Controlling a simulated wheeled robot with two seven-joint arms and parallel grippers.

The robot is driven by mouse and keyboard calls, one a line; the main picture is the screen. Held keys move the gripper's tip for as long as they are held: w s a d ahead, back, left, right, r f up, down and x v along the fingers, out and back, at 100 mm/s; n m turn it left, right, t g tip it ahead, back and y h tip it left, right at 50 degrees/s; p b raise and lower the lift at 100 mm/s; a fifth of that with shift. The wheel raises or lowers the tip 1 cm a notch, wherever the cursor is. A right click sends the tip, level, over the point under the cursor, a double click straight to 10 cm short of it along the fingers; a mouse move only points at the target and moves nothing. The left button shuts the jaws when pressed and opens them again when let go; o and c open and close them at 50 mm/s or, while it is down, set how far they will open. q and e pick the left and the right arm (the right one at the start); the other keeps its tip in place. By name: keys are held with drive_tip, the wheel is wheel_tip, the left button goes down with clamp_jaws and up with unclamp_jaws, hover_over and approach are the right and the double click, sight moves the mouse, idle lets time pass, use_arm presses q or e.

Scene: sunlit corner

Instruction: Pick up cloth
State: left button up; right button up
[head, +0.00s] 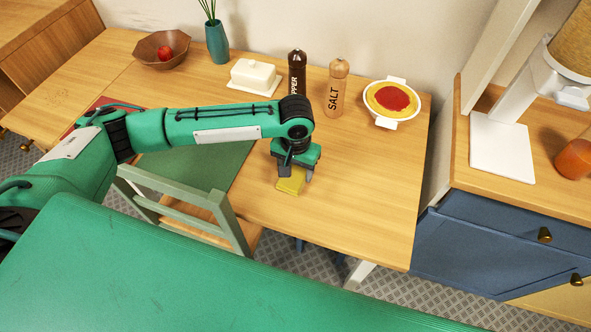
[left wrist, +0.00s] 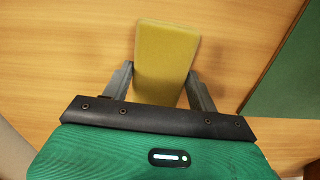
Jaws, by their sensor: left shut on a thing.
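The cloth is a yellow folded block (head: 291,181) at the wooden table, below my left gripper (head: 294,172) in the head view. In the left wrist view the cloth (left wrist: 166,55) lies between the two grey fingers of my left gripper (left wrist: 164,88), which is shut on it. The cloth's near end is hidden by the gripper body. I cannot tell whether the cloth still touches the table (head: 355,190). My right gripper is not in view.
Behind stand a pepper mill (head: 297,72), a salt mill (head: 335,88), a butter dish (head: 254,78), and a dish with red sauce (head: 392,100). A green chair (head: 190,215) is at the front edge. The table's right part is clear.

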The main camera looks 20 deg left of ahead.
sight(296, 172)
use_arm(q)
wheel_tip(296, 172, up, 19)
drive_tip(key=shift+r, duration=0.2)
